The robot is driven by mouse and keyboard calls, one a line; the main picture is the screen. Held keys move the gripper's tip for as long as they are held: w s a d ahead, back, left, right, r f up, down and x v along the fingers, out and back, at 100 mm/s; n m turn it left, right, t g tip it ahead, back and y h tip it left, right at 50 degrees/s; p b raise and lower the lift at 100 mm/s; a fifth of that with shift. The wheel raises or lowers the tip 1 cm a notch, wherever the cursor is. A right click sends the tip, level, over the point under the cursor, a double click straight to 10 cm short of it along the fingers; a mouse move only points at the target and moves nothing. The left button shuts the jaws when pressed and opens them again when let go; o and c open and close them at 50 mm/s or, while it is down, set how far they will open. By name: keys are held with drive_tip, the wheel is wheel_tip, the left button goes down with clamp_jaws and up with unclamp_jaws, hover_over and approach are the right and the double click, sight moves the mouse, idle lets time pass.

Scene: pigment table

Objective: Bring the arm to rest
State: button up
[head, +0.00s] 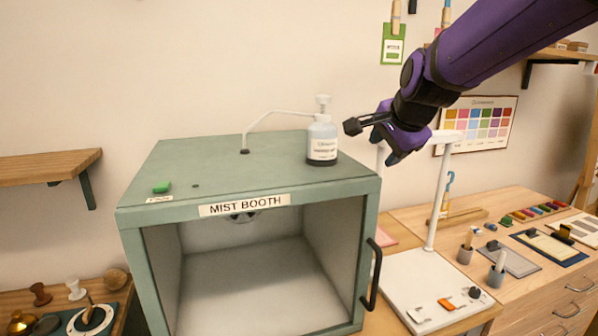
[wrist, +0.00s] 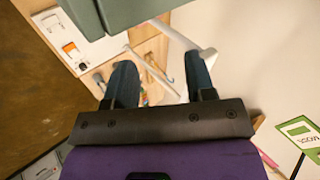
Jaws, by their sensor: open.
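My arm, purple with a black wrist, reaches in from the upper right of the head view. My gripper (head: 374,142) hangs in the air just right of the spray bottle on the mist booth and does not touch it. In the wrist view my gripper (wrist: 159,70) shows two dark fingers spread wide apart. Nothing is held between them. A white post with a crossbar shows beyond the fingers.
The green mist booth (head: 160,218) has an open front and a black handle. The white bottle (head: 322,143) with a tube stands on its top. A white stand (head: 440,190) rises close below my gripper. The right worktop holds cups, trays and colour blocks.

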drive_tip(key=s+d+f+n+g, duration=0.1)
drive_tip(key=s+d+n, duration=0.3)
drive_tip(key=s, duration=0.5)
drive_tip(key=s+d+f+n+g, duration=0.1)
drive_tip(key=s+d+n, duration=0.3)
drive_tip(key=s, duration=0.5)
drive_tip(key=s+d+f+n+h, duration=0.1)
drive_tip(key=s+d+n, duration=0.3)
drive_tip(key=s, duration=0.6)
drive_tip(key=shift+d+f+n+g, duration=0.15)
drive_tip(key=shift+d+n+g, duration=0.2)
drive_tip(key=shift+d, duration=0.2)
drive_tip(key=shift+c, duration=0.7)
drive_tip(key=shift+d, duration=0.1)
